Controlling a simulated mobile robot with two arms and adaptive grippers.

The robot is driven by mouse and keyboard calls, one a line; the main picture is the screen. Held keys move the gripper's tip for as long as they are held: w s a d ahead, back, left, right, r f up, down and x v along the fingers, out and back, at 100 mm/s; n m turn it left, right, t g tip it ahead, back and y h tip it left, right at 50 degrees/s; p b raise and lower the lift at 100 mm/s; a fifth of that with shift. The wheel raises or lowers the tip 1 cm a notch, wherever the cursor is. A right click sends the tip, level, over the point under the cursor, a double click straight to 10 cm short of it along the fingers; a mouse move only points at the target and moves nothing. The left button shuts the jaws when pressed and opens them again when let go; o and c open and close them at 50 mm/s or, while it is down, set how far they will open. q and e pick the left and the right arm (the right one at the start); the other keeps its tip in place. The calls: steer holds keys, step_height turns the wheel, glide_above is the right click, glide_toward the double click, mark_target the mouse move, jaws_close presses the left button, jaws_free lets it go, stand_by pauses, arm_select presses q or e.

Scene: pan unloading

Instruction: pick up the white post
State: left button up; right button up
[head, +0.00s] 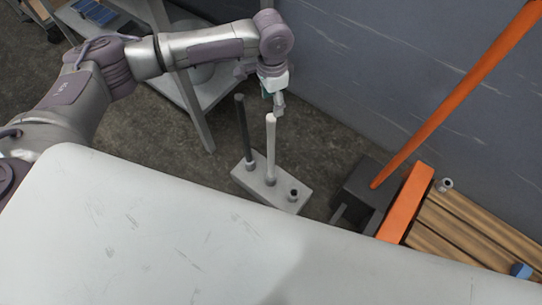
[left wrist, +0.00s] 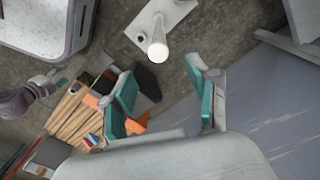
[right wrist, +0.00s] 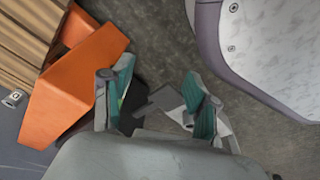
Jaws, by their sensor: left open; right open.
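The white post (head: 270,150) stands upright in the middle socket of a pale grey base block (head: 286,203) on the floor beyond the white surface. A dark post (head: 243,130) stands in the block's far-left socket; the near-right socket is empty. My left gripper (head: 278,100) hangs close to the white post's top in the head view. In the left wrist view the open left gripper (left wrist: 160,70) has the white post's top (left wrist: 157,50) just ahead of its fingertips, with nothing held. My right gripper (right wrist: 158,72) is open and empty in the right wrist view, and outside the head view.
The white surface (head: 150,230) fills the foreground. An orange pole (head: 455,85) leans near a dark box (head: 365,187) and wooden planks (head: 465,235) at right. A shelf (head: 195,115) stands behind my left arm. A wall is at the back.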

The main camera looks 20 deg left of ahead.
mark_target(271, 116)
arm_select(q)
steer(key=shift+a+f, duration=0.2)
steer(key=shift+f, duration=0.1)
step_height(271, 116, down, 7)
steer(key=shift+f+b, duration=0.1)
steer(key=shift+b, duration=0.75)
step_height(271, 116, down, 5)
steer(key=shift+s+d+f+b, duration=0.15)
steer(key=shift+f+b, duration=0.05)
steer(key=shift+b, duration=0.5)
steer(key=shift+f, duration=0.15)
jaws_close()
arm_select(e)
steer(key=w+r, duration=0.5)
steer(key=r, duration=0.4)
steer(key=shift+a+r+t, duration=0.15)
steer(key=shift+a+t, duration=0.15)
steer(key=shift+a, duration=0.05)
